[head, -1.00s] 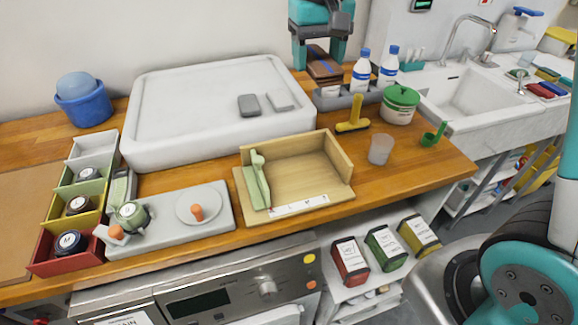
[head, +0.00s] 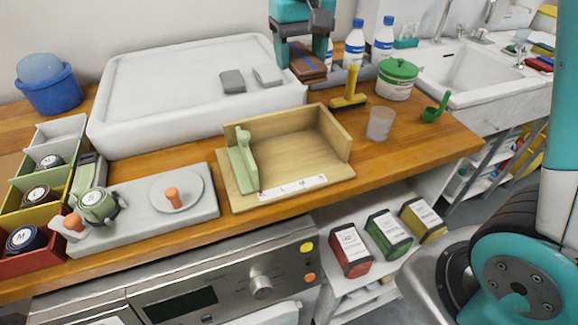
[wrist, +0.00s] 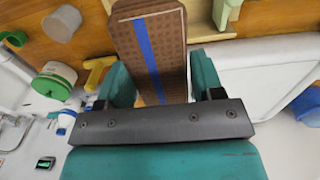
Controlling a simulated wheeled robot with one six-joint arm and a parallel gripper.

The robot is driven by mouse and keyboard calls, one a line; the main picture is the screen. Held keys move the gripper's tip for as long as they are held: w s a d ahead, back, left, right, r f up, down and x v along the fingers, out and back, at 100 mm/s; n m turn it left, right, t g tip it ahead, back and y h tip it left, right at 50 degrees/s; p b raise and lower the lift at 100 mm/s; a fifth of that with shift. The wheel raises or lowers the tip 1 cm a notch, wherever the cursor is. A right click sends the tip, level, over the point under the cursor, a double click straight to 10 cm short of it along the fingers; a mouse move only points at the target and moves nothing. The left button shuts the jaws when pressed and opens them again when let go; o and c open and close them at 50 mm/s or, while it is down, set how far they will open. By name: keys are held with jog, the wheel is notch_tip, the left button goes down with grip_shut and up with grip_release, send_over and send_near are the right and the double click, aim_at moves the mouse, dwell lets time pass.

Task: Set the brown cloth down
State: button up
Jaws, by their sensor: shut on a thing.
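The brown cloth (head: 306,66) is a folded, flat stack with a blue stripe. My gripper (head: 302,52) is shut on it, at the top of the head view by the right end of the large white tray. In the wrist view the cloth (wrist: 175,45) sticks out between the two teal fingers of my gripper (wrist: 162,85). Its blue stripe runs lengthwise. The cloth looks held above the worktop, but the gap below it is hard to judge. The wooden open-fronted box (head: 295,140) stands nearer, with a letter strip and a pale green upright piece in its left part.
The large white tray (head: 130,120) holds two grey blocks. A yellow squeegee (head: 350,92), a clear cup (head: 380,123), a green-lidded tub (head: 397,80), white bottles (head: 355,43) and a green scoop (head: 436,108) stand right of the box. Bare wood (head: 400,160) lies front right.

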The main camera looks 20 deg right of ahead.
aim_at(298, 154)
notch_tip(298, 154, down, 21)
jog(key=shift+f+p, duration=0.1)
jog(key=shift+p, duration=0.3)
jog(key=o, duration=0.9)
jog(key=shift+f, duration=0.1)
notch_tip(298, 154, up, 12)
jog(key=f, duration=0.1)
jog(key=s+a+r+n+y, duration=0.1)
jog(key=s+a+r+n, duration=0.1)
jog(key=s, duration=0.6)
jog(key=s+a+r+n+y, duration=0.1)
jog(key=s+a+r+n, duration=0.1)
jog(key=s, duration=0.6)
jog(key=s+a+r+n+y, duration=0.2)
jog(key=s+r+n, duration=0.1)
jog(key=s, duration=0.5)
jog(key=shift+r+b, duration=0.35)
jog(key=shift+r, duration=0.05)
